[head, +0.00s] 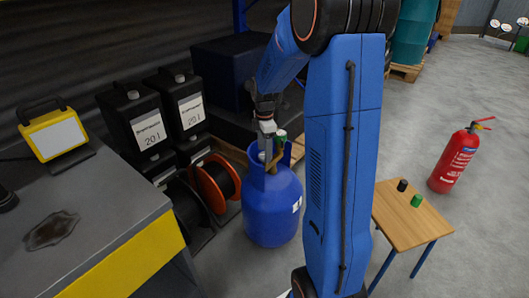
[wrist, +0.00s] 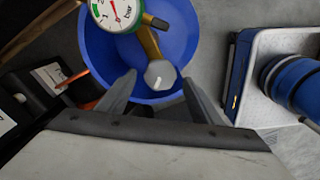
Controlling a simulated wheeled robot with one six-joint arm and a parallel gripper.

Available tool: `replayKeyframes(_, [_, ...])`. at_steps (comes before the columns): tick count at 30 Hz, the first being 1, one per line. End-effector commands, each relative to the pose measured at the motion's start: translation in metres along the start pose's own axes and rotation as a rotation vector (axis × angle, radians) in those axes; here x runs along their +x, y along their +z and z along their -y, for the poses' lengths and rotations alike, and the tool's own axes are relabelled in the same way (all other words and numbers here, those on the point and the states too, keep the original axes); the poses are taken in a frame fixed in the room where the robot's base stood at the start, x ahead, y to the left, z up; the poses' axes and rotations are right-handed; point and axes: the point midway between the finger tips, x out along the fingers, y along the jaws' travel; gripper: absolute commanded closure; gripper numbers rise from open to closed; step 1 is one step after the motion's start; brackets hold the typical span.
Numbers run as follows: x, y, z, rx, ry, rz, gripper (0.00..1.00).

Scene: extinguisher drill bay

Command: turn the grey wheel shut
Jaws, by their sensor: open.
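The grey wheel (wrist: 160,73) is a small faceted knob with a pale mark, on the end of a brass valve (wrist: 148,42). The valve sits atop a blue gas bottle (head: 272,212), which stands upright on the floor; its blue collar (wrist: 88,52) rings the valve in the wrist view. A round gauge (wrist: 114,12) with a green and red scale is on the valve. My gripper (wrist: 159,78) is open, its fingertips on either side of the wheel in the picture; I cannot tell whether they touch it. In the head view my gripper (head: 267,130) is above the bottle's top.
A grey workbench (head: 90,215) with a yellow lamp (head: 55,133) is at the left. Black canisters (head: 135,115) and an orange cable reel (head: 218,183) stand behind it. A small wooden table (head: 415,235) and a red extinguisher (head: 456,160) are at the right.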

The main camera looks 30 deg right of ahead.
Motion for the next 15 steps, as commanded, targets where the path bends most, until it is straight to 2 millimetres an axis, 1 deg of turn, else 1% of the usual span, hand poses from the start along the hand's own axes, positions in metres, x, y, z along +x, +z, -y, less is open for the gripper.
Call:
replayKeyframes(3, [0.0085,0.0000,-0.0002,0.000,0.001,0.000,0.40])
replayKeyframes(6, [0.0117,0.0000,-0.0002,0.000,0.001,0.000,0.40])
replayKeyframes(14, [0.0126,0.0000,-0.0002,0.000,0.002,0.000,0.40])
replayKeyframes(15, [0.0125,0.0000,-0.0002,0.000,0.002,0.000,0.48])
